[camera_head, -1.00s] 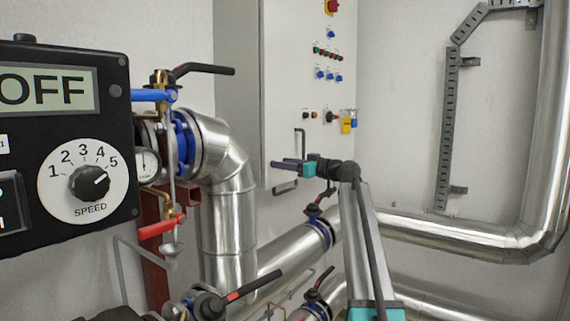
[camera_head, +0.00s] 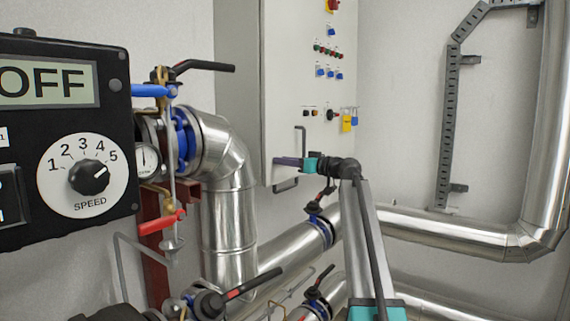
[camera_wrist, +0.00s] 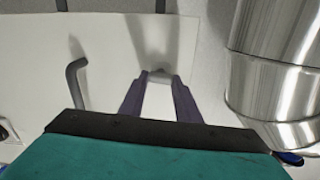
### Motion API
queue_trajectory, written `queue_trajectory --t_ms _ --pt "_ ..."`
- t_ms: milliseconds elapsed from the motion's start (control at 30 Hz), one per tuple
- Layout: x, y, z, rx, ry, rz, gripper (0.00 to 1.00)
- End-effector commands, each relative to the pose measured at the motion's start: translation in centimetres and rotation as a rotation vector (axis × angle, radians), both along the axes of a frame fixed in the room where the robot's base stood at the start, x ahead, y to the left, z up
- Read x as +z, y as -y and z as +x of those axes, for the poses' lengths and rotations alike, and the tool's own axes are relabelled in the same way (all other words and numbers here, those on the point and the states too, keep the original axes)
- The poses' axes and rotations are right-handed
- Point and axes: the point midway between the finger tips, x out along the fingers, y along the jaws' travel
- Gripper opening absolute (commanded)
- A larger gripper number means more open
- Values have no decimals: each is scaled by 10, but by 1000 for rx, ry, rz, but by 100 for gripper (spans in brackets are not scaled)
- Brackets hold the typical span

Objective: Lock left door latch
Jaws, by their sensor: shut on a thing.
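The white cabinet door (camera_head: 287,90) stands shut in the head view. My gripper (camera_head: 275,161) reaches in from the right to the door's lower left edge. In the wrist view my gripper's two purple fingers (camera_wrist: 160,78) are shut on a small pale piece, the left door latch (camera_wrist: 160,76), which shows between the fingertips against the door edge. The fingers hide most of the latch in the head view, so its exact angle cannot be told.
A bent dark handle (camera_wrist: 75,82) stands out from the door beside my fingers. A large silver pipe (camera_wrist: 285,70) is close on the right in the wrist view. A black control box (camera_head: 65,130) and valves fill the left of the head view.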

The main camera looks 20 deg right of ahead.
Motion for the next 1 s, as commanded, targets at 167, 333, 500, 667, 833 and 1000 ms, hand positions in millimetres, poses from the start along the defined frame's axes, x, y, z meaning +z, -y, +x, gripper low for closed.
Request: queue_trajectory --t_ms 167,333,500,667,833,1000 --pt "-2 0 0 2 -56 90 7" --pt "-1 1 0 2 -125 203 7" --pt "-1 2 1 2 -203 329 7" --pt "-1 2 1 1 -279 451 7" --pt "-1 3 1 1 -360 581 7" --pt "-1 3 1 1 -442 713 7"
